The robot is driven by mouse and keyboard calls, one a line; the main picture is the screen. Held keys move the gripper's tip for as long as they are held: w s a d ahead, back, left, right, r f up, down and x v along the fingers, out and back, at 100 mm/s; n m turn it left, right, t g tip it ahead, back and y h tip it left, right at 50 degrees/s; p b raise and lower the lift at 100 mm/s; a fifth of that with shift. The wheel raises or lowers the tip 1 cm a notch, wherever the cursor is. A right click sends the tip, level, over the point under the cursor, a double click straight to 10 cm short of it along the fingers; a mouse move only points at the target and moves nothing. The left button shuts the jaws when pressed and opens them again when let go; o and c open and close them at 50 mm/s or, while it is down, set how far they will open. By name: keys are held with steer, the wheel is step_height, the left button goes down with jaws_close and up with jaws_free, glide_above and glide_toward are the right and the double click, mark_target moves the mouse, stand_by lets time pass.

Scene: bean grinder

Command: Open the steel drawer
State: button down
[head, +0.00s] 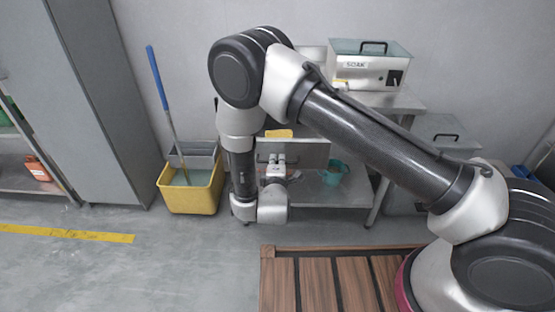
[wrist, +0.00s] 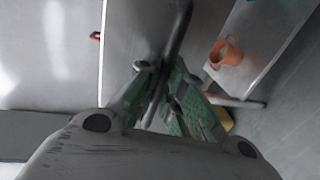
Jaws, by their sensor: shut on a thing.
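The steel drawer (head: 312,153) shows as a grey metal front below the worktop of the steel table, partly hidden behind my arm. My gripper (head: 274,167) is in front of the left part of this front. In the wrist view, my gripper's green-padded fingers (wrist: 163,84) are closed around a dark bar, the drawer handle (wrist: 181,28). A grey metal face (wrist: 135,35) lies behind the bar. How far the drawer stands out from the table cannot be told.
A yellow mop bucket (head: 190,196) stands left of the table. A teal cup (head: 334,174) sits on the lower shelf; an orange cup (wrist: 227,52) shows in the wrist view. A slatted wooden platform (head: 320,283) lies in front. The floor at left is clear.

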steer(key=s, duration=0.8)
steer(key=shift+a, duration=0.15)
steer(key=c, duration=1.5)
jaws_free()
